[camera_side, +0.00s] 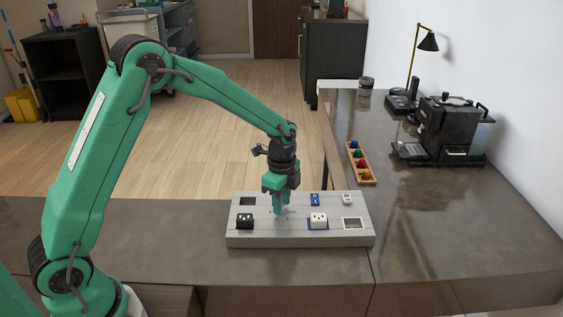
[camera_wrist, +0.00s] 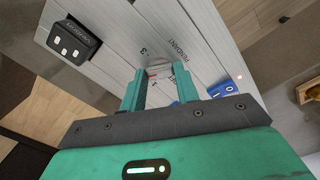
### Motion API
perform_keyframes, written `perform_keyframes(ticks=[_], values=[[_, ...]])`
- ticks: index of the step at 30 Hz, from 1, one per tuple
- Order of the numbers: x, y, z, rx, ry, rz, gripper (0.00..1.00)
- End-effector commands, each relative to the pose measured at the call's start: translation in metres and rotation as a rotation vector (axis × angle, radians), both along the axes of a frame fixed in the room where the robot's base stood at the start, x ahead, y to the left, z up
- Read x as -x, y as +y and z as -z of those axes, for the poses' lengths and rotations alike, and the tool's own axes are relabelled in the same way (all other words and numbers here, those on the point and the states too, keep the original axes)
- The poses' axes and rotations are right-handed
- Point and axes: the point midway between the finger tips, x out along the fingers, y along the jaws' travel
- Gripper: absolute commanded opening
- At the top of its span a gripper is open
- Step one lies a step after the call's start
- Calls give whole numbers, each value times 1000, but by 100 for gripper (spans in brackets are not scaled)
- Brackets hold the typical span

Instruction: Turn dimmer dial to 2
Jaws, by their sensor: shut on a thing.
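My gripper (camera_side: 278,210) points down at the middle-left of a grey control panel (camera_side: 300,240) on the counter. In the wrist view my gripper (camera_wrist: 160,88) has its two green fingers shut on the dimmer dial (camera_wrist: 158,71). The dial shows only as a small pale piece between the fingertips; the rest of it and its pointer are hidden. A "3" mark is printed on the panel beside the fingers. In the side view the fingers cover the dial.
On the panel are a black button block (camera_side: 245,220), a blue switch (camera_side: 315,199), a white socket-like unit (camera_side: 318,219) and a small white unit (camera_side: 347,198). A wooden tray (camera_side: 359,164) of coloured pods and a coffee machine (camera_side: 447,128) stand behind, to the right. The counter left of the panel is clear.

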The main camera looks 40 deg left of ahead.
Motion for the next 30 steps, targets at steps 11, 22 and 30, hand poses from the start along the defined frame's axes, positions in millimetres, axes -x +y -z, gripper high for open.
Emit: perform_keyframes(ticks=[11,22,30], values=[[0,0,-1,0,-1,-1,53],[-1,0,-21,0,-4,-1,53],[-1,0,-56,0,-4,0,53]])
